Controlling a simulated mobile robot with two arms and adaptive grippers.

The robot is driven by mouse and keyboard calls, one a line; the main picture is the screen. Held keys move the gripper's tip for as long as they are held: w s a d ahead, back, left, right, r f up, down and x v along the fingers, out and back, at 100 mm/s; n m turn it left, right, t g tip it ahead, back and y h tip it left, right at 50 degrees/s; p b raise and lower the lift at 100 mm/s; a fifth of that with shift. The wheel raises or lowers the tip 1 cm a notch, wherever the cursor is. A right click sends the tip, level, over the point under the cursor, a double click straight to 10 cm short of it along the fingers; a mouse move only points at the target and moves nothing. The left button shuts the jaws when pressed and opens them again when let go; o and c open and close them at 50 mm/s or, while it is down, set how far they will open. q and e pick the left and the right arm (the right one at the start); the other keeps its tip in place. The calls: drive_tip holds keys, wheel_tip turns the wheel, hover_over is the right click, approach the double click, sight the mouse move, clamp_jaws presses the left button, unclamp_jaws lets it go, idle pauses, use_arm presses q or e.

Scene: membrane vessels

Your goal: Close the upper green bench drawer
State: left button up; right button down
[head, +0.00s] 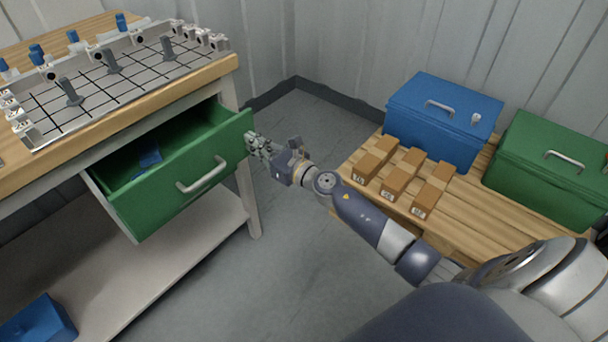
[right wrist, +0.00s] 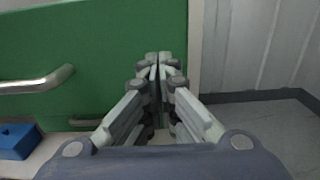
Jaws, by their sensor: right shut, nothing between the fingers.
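The upper green bench drawer (head: 185,183) is pulled out from under the bench top, with its inside showing and a small blue object (head: 149,157) in it. Its front has a silver bar handle (head: 203,176). My right gripper (head: 254,140) is shut and empty at the right end of the drawer front. In the right wrist view its fingertips (right wrist: 158,64) are together before the green front (right wrist: 95,55), near its right edge; I cannot tell whether they touch it. The handle (right wrist: 38,82) is to their left. My left gripper is not in view.
The bench top (head: 130,115) carries a gridded white fixture (head: 115,80). A lower shelf (head: 170,262) holds a blue box (head: 38,322). At right, a wooden pallet (head: 455,225) bears a blue chest (head: 440,120), a green chest (head: 550,168) and brown boxes (head: 402,175). Floor between is clear.

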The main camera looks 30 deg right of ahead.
drive_tip(key=b+x, duration=0.2)
drive_tip(key=x, duration=0.6)
drive_tip(key=shift+w+f+b, duration=0.1)
drive_tip(key=shift+f+b, duration=0.1)
drive_tip(key=shift+b, duration=0.1)
drive_tip(key=b+x, duration=0.1)
drive_tip(key=x, duration=0.2)
drive_tip(key=shift+w+a+b, duration=0.2)
drive_tip(key=shift+w+b, duration=0.1)
drive_tip(key=shift+w, duration=0.15)
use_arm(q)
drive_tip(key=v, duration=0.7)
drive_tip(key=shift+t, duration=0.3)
use_arm(e)
drive_tip(key=shift+d+r, duration=0.1)
drive_tip(key=shift+r, duration=0.25)
drive_tip(key=shift+w+r, duration=0.1)
drive_tip(key=shift+r, duration=0.05)
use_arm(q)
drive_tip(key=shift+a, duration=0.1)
use_arm(e)
drive_tip(key=shift+d, duration=0.1)
